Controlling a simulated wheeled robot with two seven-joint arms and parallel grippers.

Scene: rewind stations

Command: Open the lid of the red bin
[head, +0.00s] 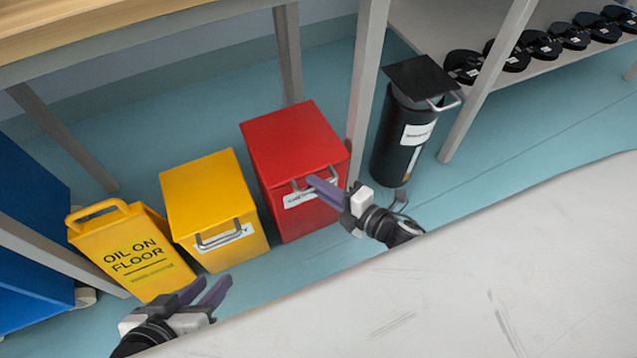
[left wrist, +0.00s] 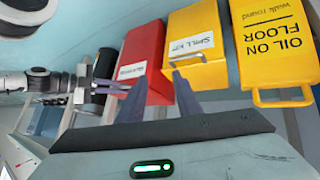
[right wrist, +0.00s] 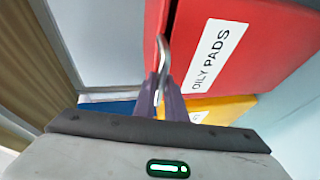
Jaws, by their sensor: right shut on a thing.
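The red bin (head: 291,150) stands on the floor under the table. Its lid is down in the head view; a narrow dark seam shows beside the lid in the right wrist view. A metal handle (right wrist: 163,55) is at the lid's front edge, near a white "OILY PADS" label (right wrist: 219,55). My right gripper (head: 318,188) is at this handle with its fingers (right wrist: 161,103) shut on it. The red bin also shows in the left wrist view (left wrist: 145,55).
A yellow spill kit bin (head: 205,190) stands left of the red bin, with a yellow "OIL ON FLOOR" sign (head: 130,248) beside it. A black bin (head: 397,140) stands right, behind a table leg (head: 366,80). A pale surface (head: 480,270) fills the front right.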

